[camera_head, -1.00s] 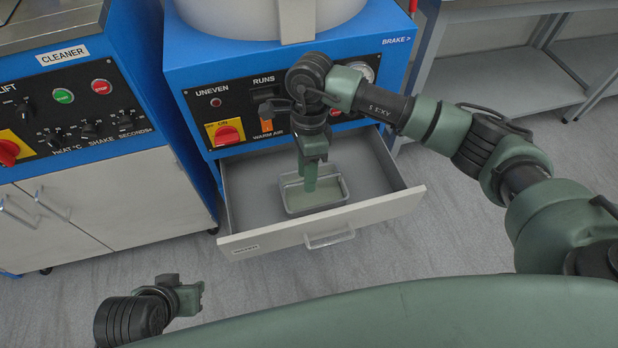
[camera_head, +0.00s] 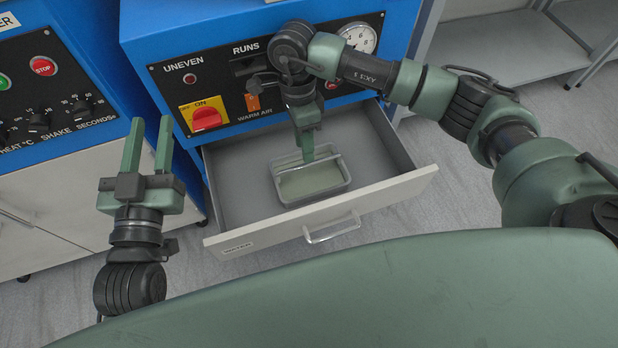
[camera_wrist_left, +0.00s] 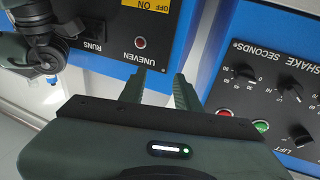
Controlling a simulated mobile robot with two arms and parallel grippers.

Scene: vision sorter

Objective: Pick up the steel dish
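The steel dish (camera_head: 330,187), a shallow grey rectangular tray, sits in the open drawer (camera_head: 240,180) below the blue machine. My right gripper (camera_head: 308,158) points down at the dish's back edge, its fingertips overlapping the rim in the head view. The fingers line up edge-on, so I cannot tell whether they grip it. My left gripper (camera_head: 149,122) is open and empty, pointing up, left of the drawer. Its two spread fingers also show in the left wrist view (camera_wrist_left: 160,82), with nothing between them.
The drawer front (camera_head: 325,212) with its handle (camera_head: 332,229) stands out into the room. The blue machine's control panel (camera_head: 220,85) is close behind my right gripper. The cleaner's panel (camera_head: 50,95) is left of my left gripper. Grey floor is clear at right.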

